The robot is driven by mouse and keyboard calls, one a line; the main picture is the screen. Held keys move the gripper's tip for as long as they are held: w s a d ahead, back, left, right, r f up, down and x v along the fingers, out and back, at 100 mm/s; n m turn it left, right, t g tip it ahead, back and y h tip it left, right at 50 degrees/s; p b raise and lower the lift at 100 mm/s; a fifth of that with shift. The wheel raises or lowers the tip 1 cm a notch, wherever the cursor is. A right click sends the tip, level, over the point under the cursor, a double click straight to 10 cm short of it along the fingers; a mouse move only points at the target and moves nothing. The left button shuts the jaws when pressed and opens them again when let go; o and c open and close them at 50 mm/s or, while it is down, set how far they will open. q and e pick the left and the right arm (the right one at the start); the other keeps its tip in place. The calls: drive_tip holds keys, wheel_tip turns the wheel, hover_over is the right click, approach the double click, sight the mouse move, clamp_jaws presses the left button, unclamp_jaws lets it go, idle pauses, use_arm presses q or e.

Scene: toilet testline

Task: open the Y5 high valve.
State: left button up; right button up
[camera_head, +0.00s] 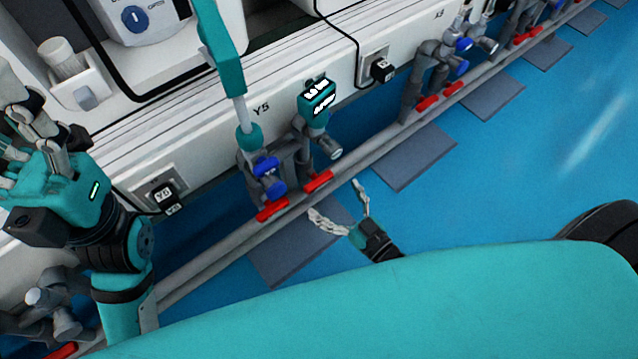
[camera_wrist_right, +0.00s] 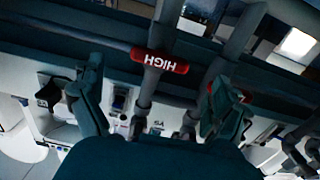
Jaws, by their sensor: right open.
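Under the Y5 label (camera_head: 261,109) two red valve handles show low by the rail, a left one (camera_head: 272,210) and a right one (camera_head: 318,182). The right wrist view shows, upside down, a red handle marked HIGH (camera_wrist_right: 160,61), lying crosswise on its grey pipe. Another red handle (camera_wrist_right: 243,96) is partly hidden behind a finger there. My right gripper (camera_head: 334,197) is open and empty, just on the floor side of the right red handle. In the wrist view its fingers (camera_wrist_right: 158,78) stand wide on both sides of the HIGH handle, apart from it. My left gripper (camera_head: 38,130) is raised at the left; its fingers are unclear.
A grey rail (camera_head: 380,150) runs diagonally past the valves. Blue regulators (camera_head: 266,168) and a teal gauge (camera_head: 317,98) sit above the handles. A teal-and-white post (camera_head: 232,75) rises beside them. The blue floor (camera_head: 510,160) is clear on the right.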

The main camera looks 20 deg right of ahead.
sight(322, 185)
drive_tip(key=b+x, duration=0.1)
drive_tip(key=x, duration=0.5)
drive_tip(key=shift+w+b, duration=0.25)
drive_tip(key=shift+b, duration=0.1)
drive_tip(key=c, duration=1.1)
